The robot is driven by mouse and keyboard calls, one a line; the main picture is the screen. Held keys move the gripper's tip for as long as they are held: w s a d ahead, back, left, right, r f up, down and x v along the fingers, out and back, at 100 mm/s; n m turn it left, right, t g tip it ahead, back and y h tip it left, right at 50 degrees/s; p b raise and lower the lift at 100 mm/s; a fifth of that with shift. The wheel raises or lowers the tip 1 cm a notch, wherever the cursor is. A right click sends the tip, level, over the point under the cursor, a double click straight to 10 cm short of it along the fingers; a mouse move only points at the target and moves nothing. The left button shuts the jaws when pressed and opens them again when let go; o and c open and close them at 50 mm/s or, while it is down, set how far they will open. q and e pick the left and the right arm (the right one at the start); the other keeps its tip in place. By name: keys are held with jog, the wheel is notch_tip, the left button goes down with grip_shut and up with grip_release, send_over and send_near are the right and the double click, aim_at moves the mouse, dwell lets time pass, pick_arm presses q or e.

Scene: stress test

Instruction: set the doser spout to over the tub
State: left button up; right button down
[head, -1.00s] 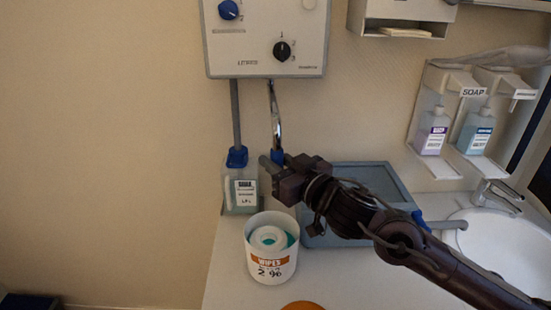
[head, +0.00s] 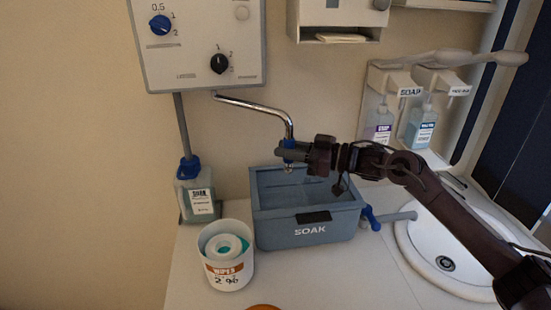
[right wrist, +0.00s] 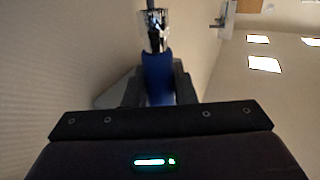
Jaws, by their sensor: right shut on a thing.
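The doser (head: 200,40) is a grey wall box with a blue knob and a black knob. Its chrome spout (head: 258,107) comes out below the box, runs to the right and bends down to a blue grip (head: 289,150). My right gripper (head: 288,151) is shut on that blue grip, which also shows between the fingers in the right wrist view (right wrist: 158,78). The grey-blue tub (head: 310,231), marked SOAK, stands on the counter. The spout's end is above the tub's back left part. My left gripper is not in view.
A white wipes bucket (head: 229,272) stands left of the tub. A soak bottle (head: 197,200) with a tube is behind it. A sink (head: 470,245) and a blue-handled tap (head: 371,218) are at the right. Soap bottles (head: 420,127) hang on the wall.

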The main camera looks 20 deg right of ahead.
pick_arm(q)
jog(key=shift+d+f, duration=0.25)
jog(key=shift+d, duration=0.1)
pick_arm(e)
jog(key=w+d, duration=0.2)
jog(key=d, duration=0.1)
jog(key=shift+w, duration=0.35)
jog(key=shift+a, duration=0.1)
jog(key=c, duration=1.2)
grip_release()
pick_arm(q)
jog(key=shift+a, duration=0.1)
